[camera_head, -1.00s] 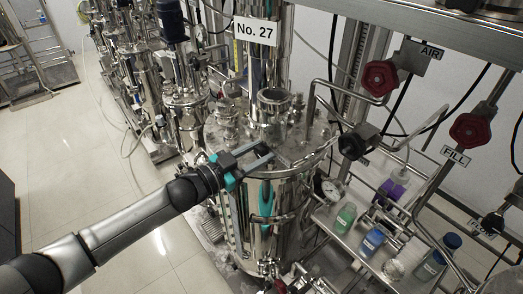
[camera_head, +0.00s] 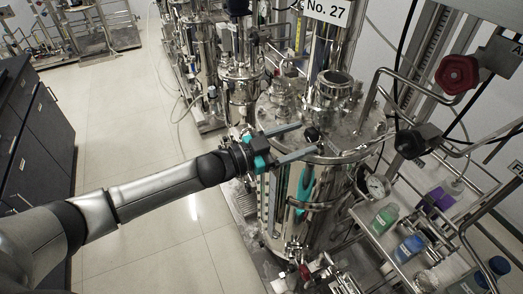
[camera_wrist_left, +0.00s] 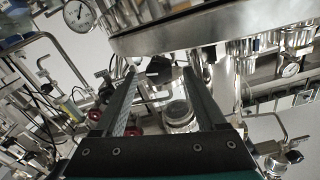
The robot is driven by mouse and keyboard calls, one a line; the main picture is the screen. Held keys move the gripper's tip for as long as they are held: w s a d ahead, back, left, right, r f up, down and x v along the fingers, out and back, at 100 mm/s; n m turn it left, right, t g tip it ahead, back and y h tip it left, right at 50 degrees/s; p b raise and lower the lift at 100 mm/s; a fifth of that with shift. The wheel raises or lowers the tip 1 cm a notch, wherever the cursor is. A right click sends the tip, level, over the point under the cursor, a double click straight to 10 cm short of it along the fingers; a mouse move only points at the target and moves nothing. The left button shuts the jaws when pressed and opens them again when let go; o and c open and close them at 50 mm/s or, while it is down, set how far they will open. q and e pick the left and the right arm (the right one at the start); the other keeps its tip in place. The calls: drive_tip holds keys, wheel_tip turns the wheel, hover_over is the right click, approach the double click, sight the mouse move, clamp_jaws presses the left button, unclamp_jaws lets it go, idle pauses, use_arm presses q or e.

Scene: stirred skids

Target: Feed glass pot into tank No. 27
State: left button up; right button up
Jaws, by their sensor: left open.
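Tank No. 27 (camera_head: 330,200) is a shiny steel vessel with a flanged lid; its sign (camera_head: 326,9) shows above it. An open round port (camera_head: 334,84) stands on the lid. My left gripper (camera_head: 310,138) is open and empty, at the near left part of the lid; I cannot tell whether it touches. Its two dark fingers also show apart in the left wrist view (camera_wrist_left: 160,75). A teal reflection shows on the tank wall. I cannot clearly pick out the glass pot; a clear jar (camera_head: 427,281) stands on the side shelf. My right gripper is out of view.
The shelf right of the tank holds a green bottle (camera_head: 385,218), a blue bottle (camera_head: 409,248) and other containers. Pipes and a red valve (camera_head: 457,73) hang above it. More tanks line the back. A dark drawer cabinet (camera_head: 35,140) stands left; the floor between is clear.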

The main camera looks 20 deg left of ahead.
use_arm(q)
drive_tip(key=b+v, duration=0.1)
drive_tip(key=v, duration=1)
drive_tip(key=shift+s+a+b, duration=0.15)
drive_tip(key=shift+b, duration=0.15)
